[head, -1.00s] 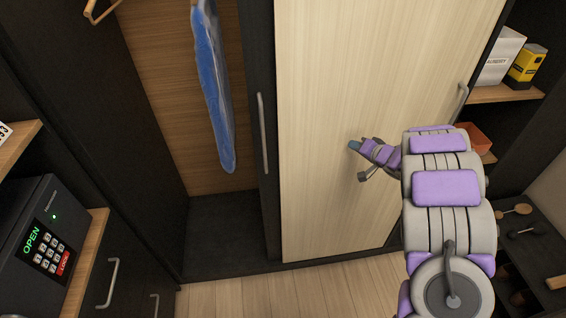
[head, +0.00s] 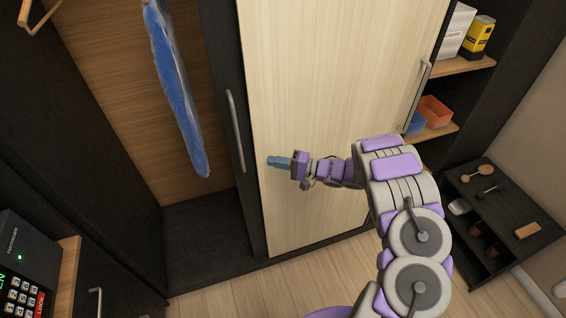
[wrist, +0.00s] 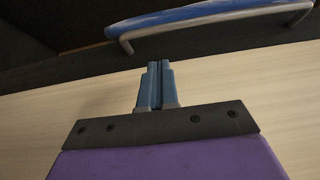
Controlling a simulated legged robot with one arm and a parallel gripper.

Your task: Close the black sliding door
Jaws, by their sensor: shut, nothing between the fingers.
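The black sliding door (head: 228,90) shows as a narrow dark upright strip at the left edge of the pale wood door (head: 320,90). The rest of it seems hidden behind the pale door. Its silver bar handle (head: 235,130) is upright; it also shows across the top of the wrist view (wrist: 215,23). The wardrobe is open to the left of the strip. My gripper (head: 269,161) is shut and empty, its blue fingers pointing left in front of the pale door. The fingertips (wrist: 160,65) are to the right of the handle and apart from it.
A blue garment (head: 175,95) hangs in the open compartment. A black safe (head: 22,265) stands at lower left. A shelf (head: 470,65) with boxes and a dark shoe rack (head: 480,205) are on the right. The wooden floor (head: 225,293) in front is clear.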

